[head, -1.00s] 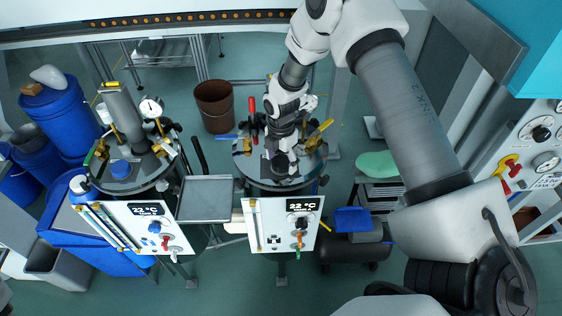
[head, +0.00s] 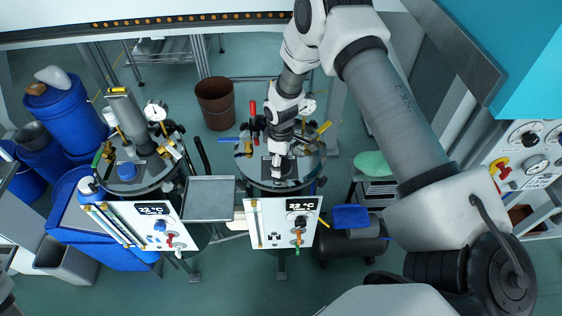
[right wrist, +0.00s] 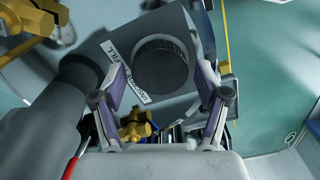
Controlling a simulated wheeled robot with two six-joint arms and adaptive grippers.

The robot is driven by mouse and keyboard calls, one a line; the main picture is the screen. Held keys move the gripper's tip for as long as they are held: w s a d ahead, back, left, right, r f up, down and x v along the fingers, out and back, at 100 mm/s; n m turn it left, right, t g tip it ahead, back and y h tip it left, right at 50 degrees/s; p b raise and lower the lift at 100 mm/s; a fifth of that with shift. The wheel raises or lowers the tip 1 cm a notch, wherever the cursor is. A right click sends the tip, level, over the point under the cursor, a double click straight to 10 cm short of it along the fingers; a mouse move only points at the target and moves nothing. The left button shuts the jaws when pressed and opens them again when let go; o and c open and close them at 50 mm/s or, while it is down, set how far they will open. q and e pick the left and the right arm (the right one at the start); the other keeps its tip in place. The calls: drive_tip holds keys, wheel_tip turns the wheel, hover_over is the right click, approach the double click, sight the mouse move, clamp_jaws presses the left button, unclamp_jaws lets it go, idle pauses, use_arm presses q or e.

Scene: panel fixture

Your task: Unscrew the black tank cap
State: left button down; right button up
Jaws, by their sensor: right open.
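The black tank cap (right wrist: 160,65) is round with a ribbed rim and sits on a grey plate with a FILL label (right wrist: 125,72) in the right wrist view. My right gripper (right wrist: 162,72) is open, with one finger to each side of the cap and visible gaps between fingers and cap. I cannot tell how far down the fingers reach. In the head view my right gripper (head: 278,172) is over the lid of the middle tank (head: 250,174) and largely hides the cap. My left gripper is not in view.
A grey tray (head: 208,200) lies between the tanks.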

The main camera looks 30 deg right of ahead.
drive_tip(key=shift+r+m+p, duration=0.15)
drive_tip(key=shift+m+p, duration=0.2)
drive_tip(key=shift+m, duration=0.75)
drive_tip(key=shift+r+m+p, duration=0.1)
drive_tip(key=shift+m+p, duration=0.4)
drive_tip(key=shift+m, duration=0.2)
drive_tip(key=shift+m+p, duration=0.35)
drive_tip(key=shift+m, duration=0.65)
drive_tip(key=shift+m+p, duration=0.55)
drive_tip(key=shift+m, duration=0.25)
drive_tip(key=shift+m+p, duration=0.4)
drive_tip(key=shift+m, duration=0.5)
drive_tip(key=shift+d+m+p, duration=0.1)
drive_tip(key=shift+m+p, duration=0.5)
drive_tip(key=shift+m, duration=0.7)
drive_tip(key=shift+f, duration=0.25)
